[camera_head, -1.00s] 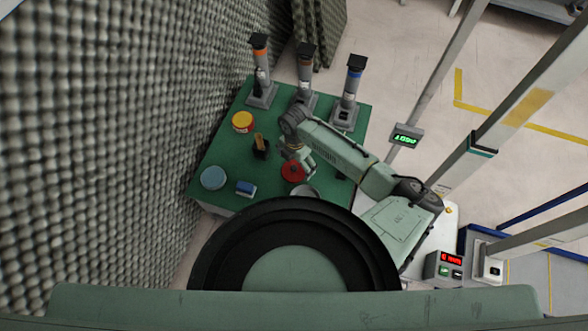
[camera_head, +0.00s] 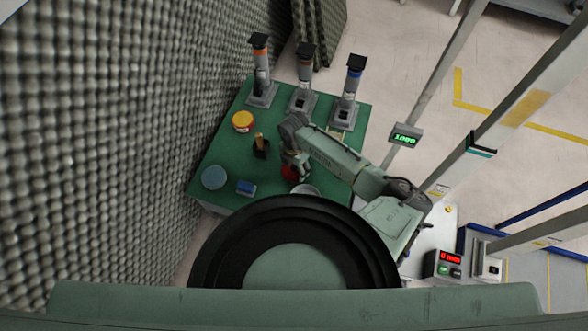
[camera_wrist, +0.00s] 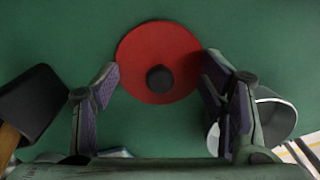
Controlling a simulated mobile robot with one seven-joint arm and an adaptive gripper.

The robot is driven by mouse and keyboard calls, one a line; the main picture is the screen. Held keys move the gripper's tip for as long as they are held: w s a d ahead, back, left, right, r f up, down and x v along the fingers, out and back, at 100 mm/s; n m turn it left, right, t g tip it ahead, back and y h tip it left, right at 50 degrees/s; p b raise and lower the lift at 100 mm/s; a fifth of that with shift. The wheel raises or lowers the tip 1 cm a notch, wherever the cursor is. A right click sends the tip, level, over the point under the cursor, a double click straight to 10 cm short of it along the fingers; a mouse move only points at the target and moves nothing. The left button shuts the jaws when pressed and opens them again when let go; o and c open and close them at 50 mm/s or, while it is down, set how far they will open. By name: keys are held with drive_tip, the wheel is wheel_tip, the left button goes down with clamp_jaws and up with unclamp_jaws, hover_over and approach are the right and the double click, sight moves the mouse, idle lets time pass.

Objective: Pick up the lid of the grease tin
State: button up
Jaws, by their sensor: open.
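In the head view the red lid (camera_head: 289,173) is partly hidden under my gripper (camera_head: 294,164). In the wrist view my gripper (camera_wrist: 160,80) is open and empty. Its two fingers stand on either side of the knob, the right one overlapping the lid's edge. A round pale tin or bowl (camera_wrist: 277,116) with a dark inside is partly hidden behind the right finger; it also shows in the head view (camera_head: 306,189).
On the green table (camera_head: 215,147) are a black holder (camera_head: 261,150), a blue block (camera_head: 246,188), a blue-grey disc (camera_head: 213,177) and a yellow tin (camera_head: 243,121). Several upright dispensers (camera_head: 260,75) stand at the back. A foam wall (camera_head: 110,120) borders the left.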

drive_tip(key=shift+f, duration=0.1)
clamp_jaws()
idle(0.6)
